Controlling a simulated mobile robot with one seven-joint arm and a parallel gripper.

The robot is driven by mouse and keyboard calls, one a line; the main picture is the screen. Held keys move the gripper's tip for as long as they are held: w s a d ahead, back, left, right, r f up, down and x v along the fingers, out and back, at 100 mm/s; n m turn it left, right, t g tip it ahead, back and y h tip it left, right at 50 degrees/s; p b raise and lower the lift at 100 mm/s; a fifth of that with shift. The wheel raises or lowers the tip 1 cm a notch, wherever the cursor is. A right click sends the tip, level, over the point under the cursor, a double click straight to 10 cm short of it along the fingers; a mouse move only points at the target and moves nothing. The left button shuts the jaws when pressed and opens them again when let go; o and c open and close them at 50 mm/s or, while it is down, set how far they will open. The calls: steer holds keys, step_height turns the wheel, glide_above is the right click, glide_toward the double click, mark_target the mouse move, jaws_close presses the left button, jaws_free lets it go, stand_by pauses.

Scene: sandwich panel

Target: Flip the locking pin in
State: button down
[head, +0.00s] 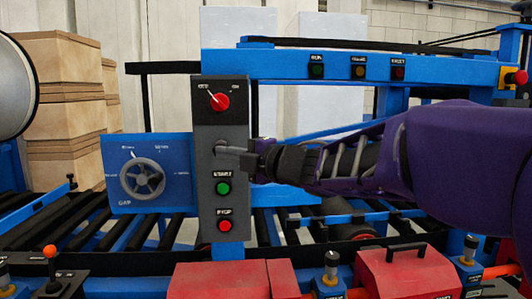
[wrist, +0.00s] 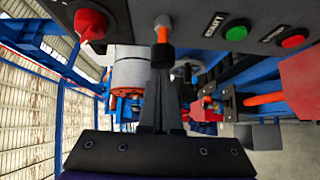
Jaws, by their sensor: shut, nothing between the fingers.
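The grey control panel (head: 207,190) stands upright in the middle of the head view. The pin (wrist: 162,36), with a grey base, orange shaft and black tip, sticks out of the panel between the red rotary knob and the green button in the wrist view. In the head view, its grey part (head: 221,148) shows just left of my gripper (head: 238,153), and the rest is hidden. My gripper's fingers also show in the wrist view (wrist: 160,75), closed together and empty. Their tips are right by the pin's black end; I cannot tell whether they touch.
A red rotary knob (head: 220,101) sits above the pin. A green START button (head: 223,188) and a red button (head: 225,226) are below. A blue plate with a handwheel (head: 142,179) is left of the panel. Red boxes (head: 408,272) and a lever (head: 51,265) stand in front.

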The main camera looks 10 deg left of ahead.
steer(key=w, duration=0.1)
steer(key=w+p, duration=0.1)
steer(key=shift+w+a+r, duration=0.1)
steer(key=shift+w+a, duration=0.25)
steer(key=shift+w, duration=0.05)
steer(key=shift+s, duration=0.1)
